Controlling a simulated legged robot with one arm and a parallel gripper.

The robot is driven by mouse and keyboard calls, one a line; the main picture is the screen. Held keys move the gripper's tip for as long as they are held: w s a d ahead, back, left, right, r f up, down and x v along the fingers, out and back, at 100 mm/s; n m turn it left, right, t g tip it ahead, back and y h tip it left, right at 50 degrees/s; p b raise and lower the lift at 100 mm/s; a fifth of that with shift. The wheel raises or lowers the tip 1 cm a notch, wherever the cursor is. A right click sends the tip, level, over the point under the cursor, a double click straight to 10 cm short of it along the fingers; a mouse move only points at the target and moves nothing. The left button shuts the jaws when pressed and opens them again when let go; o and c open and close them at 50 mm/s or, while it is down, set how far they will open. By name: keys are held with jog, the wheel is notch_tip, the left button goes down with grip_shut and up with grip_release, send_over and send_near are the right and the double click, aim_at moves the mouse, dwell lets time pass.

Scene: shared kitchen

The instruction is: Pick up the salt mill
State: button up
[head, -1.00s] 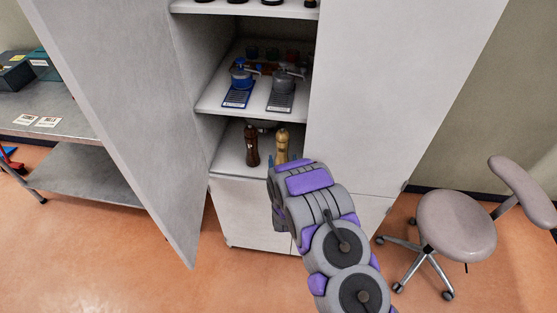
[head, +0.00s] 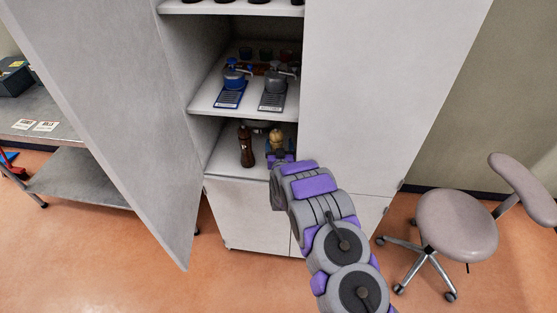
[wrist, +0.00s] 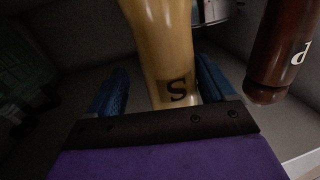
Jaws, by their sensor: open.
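The salt mill (head: 276,139) is light wood and stands on the lower shelf of the open cabinet. In the wrist view the salt mill (wrist: 168,50) bears a dark letter S and stands upright between the two blue fingers. My gripper (wrist: 160,88) is open around it, with a visible gap at the left finger; the right finger is close to the mill. In the head view my gripper (head: 280,158) hides the mill's lower part.
A dark brown mill (head: 246,147) stands just left of the salt mill; it also shows at the right in the wrist view (wrist: 281,45). A metal object (wrist: 214,10) is behind. The shelf above (head: 205,104) holds a blue and a grey grinder. The open cabinet door (head: 120,120) is at left.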

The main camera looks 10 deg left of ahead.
jog(key=shift+a, duration=0.45)
jog(key=shift+a+f, duration=0.1)
jog(key=shift+a, duration=0.35)
jog(key=shift+c, duration=1.8)
jog(key=shift+d, duration=0.6)
jog(key=c, duration=0.6)
jog(key=shift+a, duration=0.1)
jog(key=c, duration=0.3)
jog(key=shift+a, duration=0.4)
grip_shut()
jog(key=shift+d, duration=0.15)
